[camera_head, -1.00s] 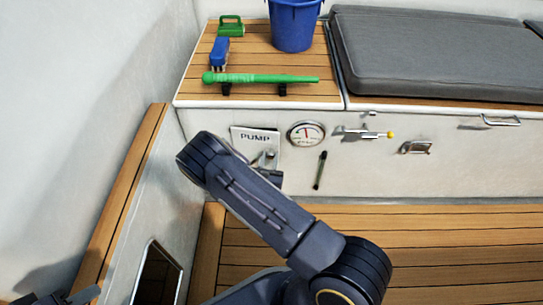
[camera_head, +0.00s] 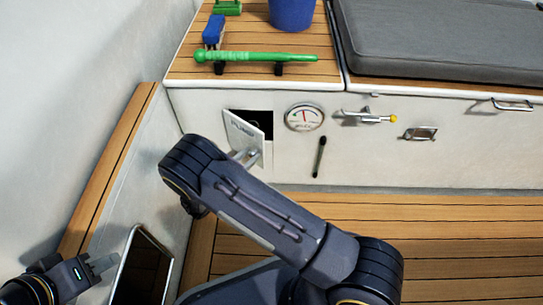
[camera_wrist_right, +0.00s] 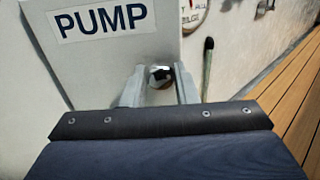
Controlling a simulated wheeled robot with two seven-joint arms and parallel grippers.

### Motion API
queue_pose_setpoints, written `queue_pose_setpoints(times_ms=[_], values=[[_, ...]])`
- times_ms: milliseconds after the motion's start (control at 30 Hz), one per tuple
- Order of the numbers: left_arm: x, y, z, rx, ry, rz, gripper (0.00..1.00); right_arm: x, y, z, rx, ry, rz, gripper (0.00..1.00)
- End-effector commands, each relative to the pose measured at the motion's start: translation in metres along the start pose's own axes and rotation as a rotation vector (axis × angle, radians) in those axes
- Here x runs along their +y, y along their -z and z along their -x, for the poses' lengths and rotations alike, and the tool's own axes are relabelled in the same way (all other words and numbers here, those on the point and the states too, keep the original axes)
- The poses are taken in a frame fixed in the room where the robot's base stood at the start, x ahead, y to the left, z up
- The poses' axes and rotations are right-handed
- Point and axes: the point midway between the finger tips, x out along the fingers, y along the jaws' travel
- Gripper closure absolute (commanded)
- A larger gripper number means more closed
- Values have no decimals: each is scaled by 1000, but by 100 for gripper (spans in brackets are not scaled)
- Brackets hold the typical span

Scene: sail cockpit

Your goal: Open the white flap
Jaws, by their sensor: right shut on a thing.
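The white flap (camera_head: 240,127), labelled PUMP, stands partly swung out from the white locker front. A dark opening (camera_head: 262,119) shows above and to the right of it. In the right wrist view the flap (camera_wrist_right: 95,60) fills the upper left, and its small metallic knob (camera_wrist_right: 160,76) sits between my fingers. My right gripper (camera_head: 248,157) is shut on this knob; the fingers (camera_wrist_right: 160,88) stand on either side of it. My right arm hides the area below the flap. My left gripper (camera_head: 105,263) is at the lower left, away from the flap; its finger gap is unclear.
A round gauge (camera_head: 304,118), a black handle (camera_head: 320,156), a yellow-tipped lever (camera_head: 368,117) and a latch (camera_head: 419,133) are right of the flap. Above are a green bar (camera_head: 255,57), blue brush (camera_head: 213,31) and blue bucket (camera_head: 292,12). The wooden floor (camera_head: 450,235) is clear at right.

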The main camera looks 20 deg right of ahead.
Motion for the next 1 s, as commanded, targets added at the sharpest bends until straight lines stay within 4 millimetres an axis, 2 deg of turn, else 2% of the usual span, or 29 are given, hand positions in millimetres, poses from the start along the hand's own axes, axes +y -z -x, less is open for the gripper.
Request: queue_pose_setpoints(times_ms=[33,100,500,1000], values=[[-2,-3,-5,0,0,0,64,9,0,9,0,3,-10,100],[-4,-4,-8,0,0,0,64,12,0,16,2,27,-9,100],[-6,-6,-12,0,0,0,64,22,-3,36,3,182,-8,100],[-6,-6,-12,0,0,0,64,24,-3,43,7,236,-3,100]])
